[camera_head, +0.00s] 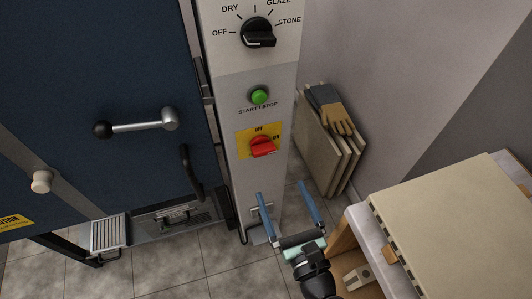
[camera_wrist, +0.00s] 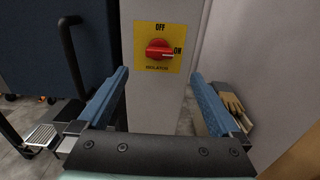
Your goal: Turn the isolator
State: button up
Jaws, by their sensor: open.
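The isolator is a red rotary knob (camera_head: 263,146) on a yellow plate (camera_head: 245,142) low on the grey control column. The plate has OFF at the top and ON at the right. In the wrist view the knob (camera_wrist: 159,49) has its pale pointer toward ON. My gripper (camera_head: 289,202) is open and empty, with two blue fingers spread wide. It is below the knob in the head view, apart from it. In the wrist view the knob shows ahead, between and beyond the fingertips (camera_wrist: 160,78).
A green start/stop button (camera_head: 260,97) and a black dial (camera_head: 258,33) sit above the isolator. A blue kiln door with a lever handle (camera_head: 140,126) is at left. Boards (camera_head: 322,142) with gloves (camera_head: 332,110) lean at right. A table (camera_head: 358,222) stands at lower right.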

aim_at(265, 153)
jog(key=b+x, duration=0.1)
jog(key=x, duration=1)
jog(key=shift+w+a, duration=0.15)
jog(key=shift+w, duration=0.15)
jog(key=c, duration=1.4)
